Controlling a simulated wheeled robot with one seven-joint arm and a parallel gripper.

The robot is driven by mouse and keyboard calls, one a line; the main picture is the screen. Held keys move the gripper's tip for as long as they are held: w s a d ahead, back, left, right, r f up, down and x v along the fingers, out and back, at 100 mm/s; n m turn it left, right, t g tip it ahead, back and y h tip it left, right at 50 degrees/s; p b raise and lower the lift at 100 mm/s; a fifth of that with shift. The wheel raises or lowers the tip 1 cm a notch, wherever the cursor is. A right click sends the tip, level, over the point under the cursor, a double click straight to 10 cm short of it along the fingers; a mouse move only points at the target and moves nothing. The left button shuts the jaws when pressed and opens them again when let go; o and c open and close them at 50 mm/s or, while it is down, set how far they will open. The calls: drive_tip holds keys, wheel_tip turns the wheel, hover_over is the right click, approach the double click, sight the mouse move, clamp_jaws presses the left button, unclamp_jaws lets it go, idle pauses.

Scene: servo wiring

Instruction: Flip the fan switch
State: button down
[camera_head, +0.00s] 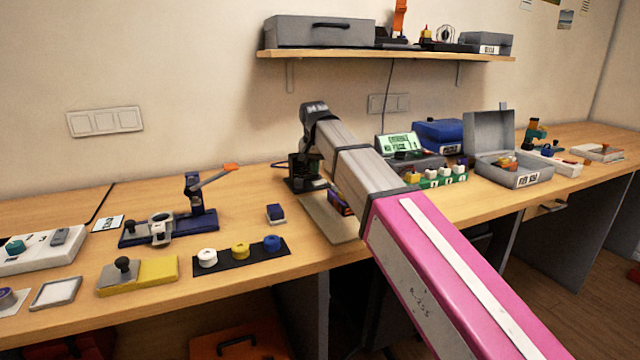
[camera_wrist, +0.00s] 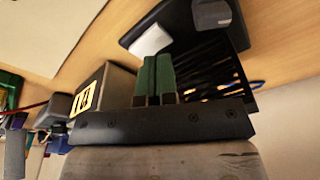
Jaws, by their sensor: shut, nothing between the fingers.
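A dark device, apparently the fan (camera_head: 300,178), stands on the bench beneath the end of my arm, partly hidden by it. The wrist view shows its black base with a white switch (camera_wrist: 151,39), a dark grey knob (camera_wrist: 212,14) and a black slatted grille (camera_wrist: 212,75). My gripper (camera_wrist: 157,58) has its green fingers closed together, with nothing between them. The fingertips are just short of the white switch in the wrist view; I cannot tell whether they touch it. In the head view the fingers are mostly hidden behind my arm.
A box with a yellow-and-white label (camera_wrist: 100,92) is close left of my fingers in the wrist view. On the bench (camera_head: 330,255) are a blue lever press (camera_head: 190,225), a black strip with spools (camera_head: 240,255) and an open grey case (camera_head: 510,170). A shelf (camera_head: 390,56) hangs above.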

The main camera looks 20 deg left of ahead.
sight(316, 183)
drive_tip(key=shift+r, duration=2.1)
